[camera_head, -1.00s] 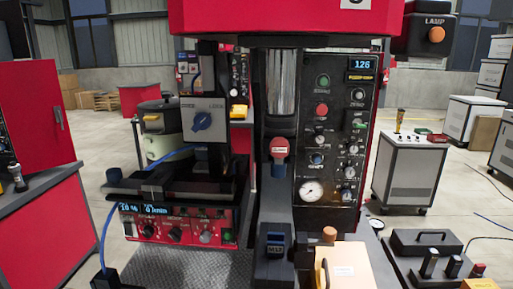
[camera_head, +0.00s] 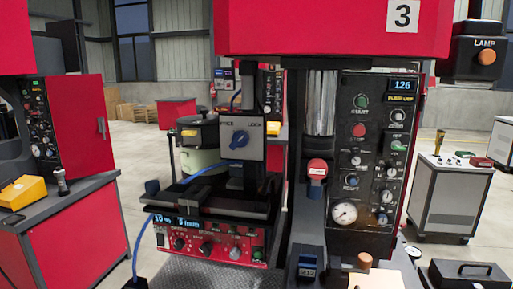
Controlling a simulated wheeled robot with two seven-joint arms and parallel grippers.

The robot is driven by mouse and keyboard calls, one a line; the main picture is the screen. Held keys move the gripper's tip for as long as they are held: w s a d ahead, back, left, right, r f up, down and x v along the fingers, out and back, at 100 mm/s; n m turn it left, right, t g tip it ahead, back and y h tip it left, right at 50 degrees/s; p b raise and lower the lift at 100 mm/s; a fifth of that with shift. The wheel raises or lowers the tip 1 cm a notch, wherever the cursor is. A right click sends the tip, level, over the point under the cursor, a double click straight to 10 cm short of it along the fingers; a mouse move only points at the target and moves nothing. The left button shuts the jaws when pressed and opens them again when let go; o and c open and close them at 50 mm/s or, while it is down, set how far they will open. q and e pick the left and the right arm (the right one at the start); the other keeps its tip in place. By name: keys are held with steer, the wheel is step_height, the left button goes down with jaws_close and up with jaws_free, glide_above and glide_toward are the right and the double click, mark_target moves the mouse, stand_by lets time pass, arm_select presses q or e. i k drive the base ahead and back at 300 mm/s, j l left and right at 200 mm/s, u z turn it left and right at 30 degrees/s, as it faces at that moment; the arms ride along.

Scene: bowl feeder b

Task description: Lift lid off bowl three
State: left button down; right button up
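Neither of my grippers is in view.
A black control panel (camera_head: 366,150) with knobs and a gauge stands right of the column. A red control box (camera_head: 208,240) is at lower left. A red cabinet (camera_head: 77,240) stands left, a grey cabinet (camera_head: 450,195) right.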

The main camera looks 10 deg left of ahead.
mark_target(204, 120)
steer(key=i+j+z, duration=0.1)
steer(key=j+z, duration=0.15)
steer(key=z, duration=0.25)
steer(key=j+z, duration=0.25)
steer(key=z, duration=0.25)
steer(key=j+z, duration=0.3)
steer(key=z, duration=0.15)
